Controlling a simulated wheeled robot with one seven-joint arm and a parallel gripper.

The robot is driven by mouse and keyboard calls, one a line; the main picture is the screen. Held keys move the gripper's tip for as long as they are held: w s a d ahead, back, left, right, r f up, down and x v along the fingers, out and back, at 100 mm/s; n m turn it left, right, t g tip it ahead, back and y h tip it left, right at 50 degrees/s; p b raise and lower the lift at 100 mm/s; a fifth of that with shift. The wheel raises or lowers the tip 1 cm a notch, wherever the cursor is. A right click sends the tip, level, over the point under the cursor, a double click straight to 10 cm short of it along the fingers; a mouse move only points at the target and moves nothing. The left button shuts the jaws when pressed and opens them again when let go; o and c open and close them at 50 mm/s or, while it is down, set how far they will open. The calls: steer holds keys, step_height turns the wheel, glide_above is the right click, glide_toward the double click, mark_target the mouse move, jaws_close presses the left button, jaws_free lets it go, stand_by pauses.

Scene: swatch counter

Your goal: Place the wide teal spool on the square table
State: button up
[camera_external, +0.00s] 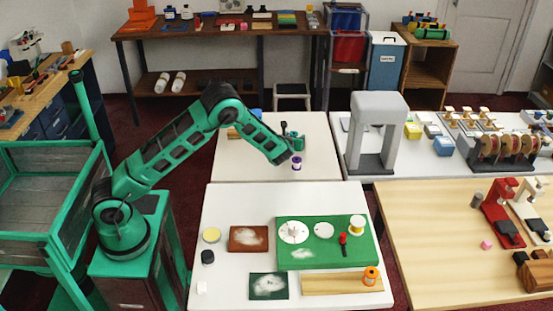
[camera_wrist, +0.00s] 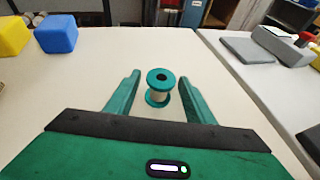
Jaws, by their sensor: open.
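A teal spool (camera_wrist: 158,77) with teal flanges and pale thread stands upright on a white tabletop (camera_wrist: 90,55) in the wrist view. My gripper (camera_external: 293,136) is low over the far white table (camera_external: 240,163) in the external view. In the wrist view its two teal fingers are spread, one on each side of the spool, with gaps showing. No contact with the spool is visible. In the external view my gripper makes the teal spool hard to pick out. I cannot tell which table is the square one.
A purple-flanged spool (camera_external: 297,163) stands near my gripper. A blue block (camera_wrist: 56,34) and a yellow block (camera_wrist: 12,36) stand at the left. The near white table (camera_external: 222,286) holds a green board (camera_external: 300,258) and trays. A grey arch (camera_external: 375,105) stands on the table at right.

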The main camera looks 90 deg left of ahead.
steer(key=v, duration=1.2)
steer(key=shift+r, duration=0.1)
steer(key=shift+d+r+n, duration=0.15)
steer(key=shift+d+n, duration=0.15)
steer(key=shift+d, duration=0.05)
steer(key=s+d+r+n+h, duration=0.35)
steer(key=s+d+n, duration=0.2)
steer(key=d, duration=0.55)
steer(key=s+d+r+n+t+h, duration=0.1)
steer(key=s+d+r+n+h, duration=0.4)
steer(key=d, duration=0.6)
steer(key=s+d+r+n+h, duration=0.2)
steer(key=s+d+n, duration=0.2)
steer(key=d+n, duration=0.5)
steer(key=s+d+m+g+h, duration=0.2)
steer(key=s+d+m+g, duration=0.3)
steer(key=s+d, duration=1.7)
steer(key=s, duration=0.3)
steer(key=shift+s+f, duration=0.35)
steer(key=shift+s, duration=0.05)
